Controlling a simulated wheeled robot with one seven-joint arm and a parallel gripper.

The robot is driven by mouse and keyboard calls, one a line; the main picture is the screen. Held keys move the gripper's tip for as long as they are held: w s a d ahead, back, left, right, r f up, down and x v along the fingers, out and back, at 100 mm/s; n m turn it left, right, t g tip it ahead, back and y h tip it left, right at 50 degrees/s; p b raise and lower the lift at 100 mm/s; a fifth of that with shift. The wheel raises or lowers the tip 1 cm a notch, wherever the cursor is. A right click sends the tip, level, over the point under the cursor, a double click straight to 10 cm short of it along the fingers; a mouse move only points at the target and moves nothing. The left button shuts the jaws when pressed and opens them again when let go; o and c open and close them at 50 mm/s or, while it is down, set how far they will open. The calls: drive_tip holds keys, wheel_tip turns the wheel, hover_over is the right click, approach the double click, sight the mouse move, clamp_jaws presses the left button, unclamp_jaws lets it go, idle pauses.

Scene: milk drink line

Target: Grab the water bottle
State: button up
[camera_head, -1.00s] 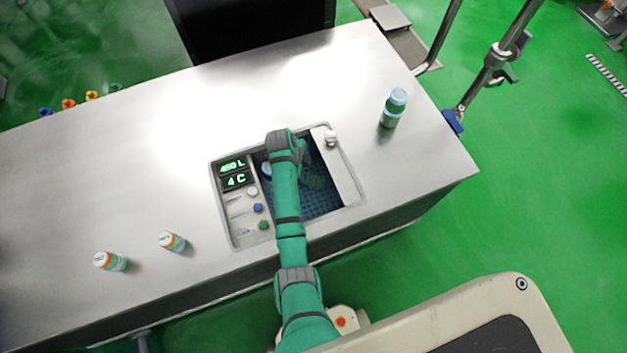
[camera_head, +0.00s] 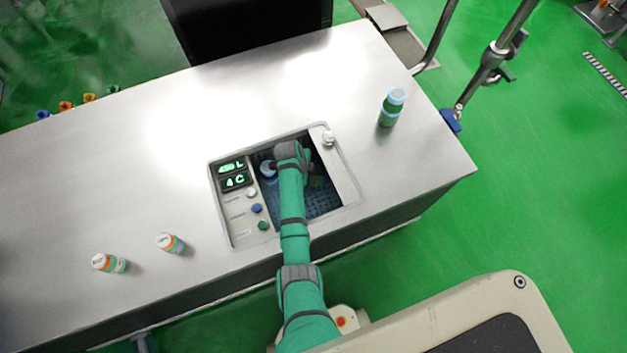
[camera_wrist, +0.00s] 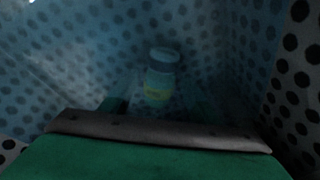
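A small bottle (camera_wrist: 158,80) with a blue cap and a yellow mark on its label stands inside the perforated basin in the wrist view. My gripper (camera_wrist: 158,104) reaches down into the basin. Its dim fingers look apart, one on each side of the bottle, with no clear contact. A blue-and-white bottle top (camera_head: 267,169) shows in the basin left of my arm. I cannot tell whether it is the same bottle. Another bottle (camera_head: 391,107), green with a pale blue cap, stands on the counter to the right.
The sunken basin (camera_head: 322,203) has close perforated walls around my gripper. A control panel (camera_head: 237,207) with displays and knobs lies left of it. Two white-and-orange bottles, one (camera_head: 109,263) farther left and one (camera_head: 170,243) nearer, stand on the metal counter (camera_head: 80,190).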

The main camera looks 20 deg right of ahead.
drive_tip(key=c, duration=0.9)
drive_tip(key=shift+r, duration=0.15)
